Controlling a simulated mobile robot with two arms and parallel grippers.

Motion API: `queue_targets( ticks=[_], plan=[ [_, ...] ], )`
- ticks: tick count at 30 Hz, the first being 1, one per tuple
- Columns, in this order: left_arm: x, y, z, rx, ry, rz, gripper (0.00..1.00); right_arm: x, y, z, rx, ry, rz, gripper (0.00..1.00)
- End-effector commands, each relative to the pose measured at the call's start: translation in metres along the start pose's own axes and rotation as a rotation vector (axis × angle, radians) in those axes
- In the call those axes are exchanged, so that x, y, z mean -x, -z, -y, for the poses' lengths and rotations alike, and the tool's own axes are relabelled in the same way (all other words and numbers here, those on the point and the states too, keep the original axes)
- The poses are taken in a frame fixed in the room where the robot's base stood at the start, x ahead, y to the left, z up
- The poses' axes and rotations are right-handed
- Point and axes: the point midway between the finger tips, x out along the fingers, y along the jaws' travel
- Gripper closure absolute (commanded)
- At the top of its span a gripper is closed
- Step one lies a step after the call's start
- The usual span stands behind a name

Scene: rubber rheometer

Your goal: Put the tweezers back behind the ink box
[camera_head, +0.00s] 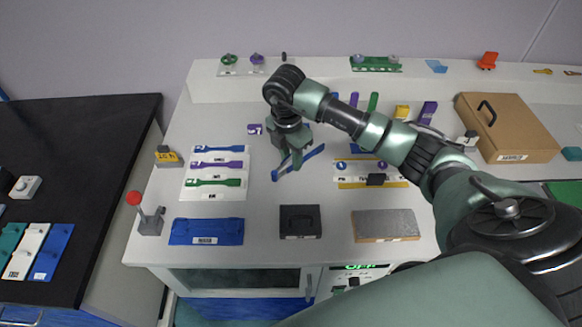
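The blue tweezers (312,153) are at my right gripper (294,163), slanting from lower left to upper right above the white bench. The gripper points down and its fingers appear closed on the middle of the tweezers. A black box with a small handle (300,222), which looks like the ink box, sits at the front middle of the bench, below the gripper in the picture. The bench behind it is bare. My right arm crosses from the lower right and hides part of the bench. My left gripper is not in view.
A blue tray (206,231) lies left of the black box and a grey slab (386,224) right of it. A white card with coloured pieces (214,195) lies at left, near a red-knobbed lever (150,215). A brown case (507,128) stands at back right.

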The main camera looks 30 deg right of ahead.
Motion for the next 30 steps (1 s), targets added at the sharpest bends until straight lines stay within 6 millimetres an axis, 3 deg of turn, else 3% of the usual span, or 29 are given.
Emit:
queue_targets(
  ticks=[12, 23, 24, 26, 30],
  plan=[
    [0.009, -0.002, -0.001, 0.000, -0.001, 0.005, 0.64, -0.047, 0.004, 0.000, 0.000, 0.000, 0.000, 0.76],
    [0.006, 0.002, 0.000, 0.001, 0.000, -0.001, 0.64, -0.052, 0.004, 0.000, 0.001, -0.001, 0.000, 0.76],
    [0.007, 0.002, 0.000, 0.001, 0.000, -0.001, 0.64, -0.051, 0.004, 0.000, 0.001, -0.001, 0.000, 0.63],
    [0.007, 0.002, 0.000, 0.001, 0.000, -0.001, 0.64, -0.051, 0.004, 0.000, 0.000, -0.001, 0.000, 0.50],
    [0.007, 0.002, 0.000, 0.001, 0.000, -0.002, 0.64, -0.051, 0.004, 0.000, 0.000, 0.000, 0.000, 0.50]
  ],
)
